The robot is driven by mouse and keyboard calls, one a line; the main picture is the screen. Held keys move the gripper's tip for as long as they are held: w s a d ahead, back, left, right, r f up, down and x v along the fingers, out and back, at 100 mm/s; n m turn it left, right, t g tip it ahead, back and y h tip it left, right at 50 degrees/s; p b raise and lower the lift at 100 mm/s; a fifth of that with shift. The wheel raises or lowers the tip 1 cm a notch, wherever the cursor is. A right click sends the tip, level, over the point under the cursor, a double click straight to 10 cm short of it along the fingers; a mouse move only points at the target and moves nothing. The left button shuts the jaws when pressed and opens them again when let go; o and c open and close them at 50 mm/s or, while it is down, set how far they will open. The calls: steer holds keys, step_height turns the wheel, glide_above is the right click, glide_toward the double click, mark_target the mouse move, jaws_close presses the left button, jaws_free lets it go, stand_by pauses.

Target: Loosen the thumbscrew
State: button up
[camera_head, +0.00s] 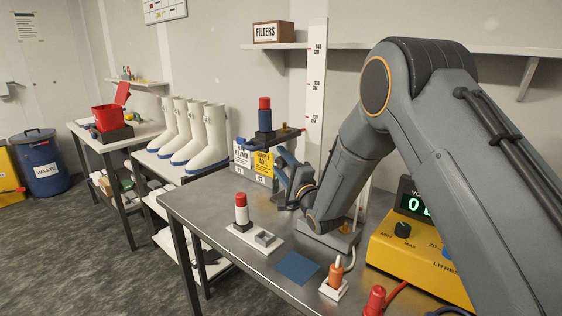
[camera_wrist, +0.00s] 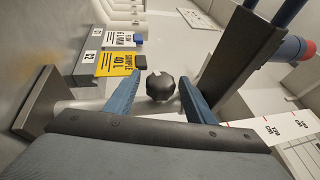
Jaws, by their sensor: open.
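The thumbscrew is a dark, lobed knob (camera_wrist: 161,86) near the middle of the wrist view. My gripper (camera_wrist: 161,77) is open, with one blue finger on each side of the knob and a visible gap to each. I cannot tell how deep the fingertips reach along it. A pale post runs behind the knob to a grey base plate (camera_wrist: 36,101). In the head view my gripper (camera_head: 287,172) is beside the stand, above its base (camera_head: 330,235); the knob cannot be made out there. A dark carriage (camera_head: 275,134) higher up carries a blue and red cylinder (camera_head: 265,116).
Yellow and white labelled boxes (camera_head: 254,163) stand behind my gripper. A white tall scale (camera_head: 315,90) rises at the back. Bare bench lies at front left.

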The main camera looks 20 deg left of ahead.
steer(key=c, duration=1.1)
steer(key=shift+o, duration=0.2)
steer(key=shift+r+n+g+h+p, duration=0.2)
steer(key=shift+n+g+h+p, duration=0.45)
steer(key=shift+g+p, duration=0.35)
steer(key=shift+f+n+g+h+p, duration=0.15)
steer(key=shift+n+g+h+p, duration=0.4)
steer(key=shift+g+h+p, duration=0.65)
steer(key=shift+f, duration=0.1)
steer(key=o, duration=1.1)
steer(key=shift+c, duration=0.2)
